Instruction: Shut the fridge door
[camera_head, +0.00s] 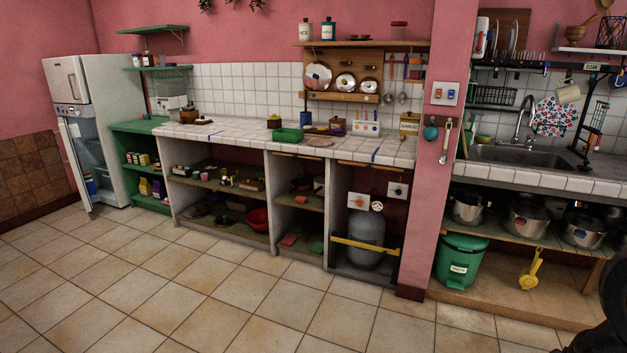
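The white fridge (117,120) stands at the far left, against the pink wall and beside the green shelf unit. Its upper freezer door (65,80) looks shut. Its lower fridge door (74,165) stands open and is seen nearly edge-on at the left, with the lit inside and some contents showing to its right. A dark shape at the lower right edge may be part of my arm. My gripper cannot be made out in this view, and nothing of mine is near the fridge.
The tiled floor (190,300) is clear between me and the fridge. A white-tiled counter (235,134) with open shelves runs along the wall. A pink pillar (445,190), a sink (515,155), pots and a green bin (462,262) are at the right.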

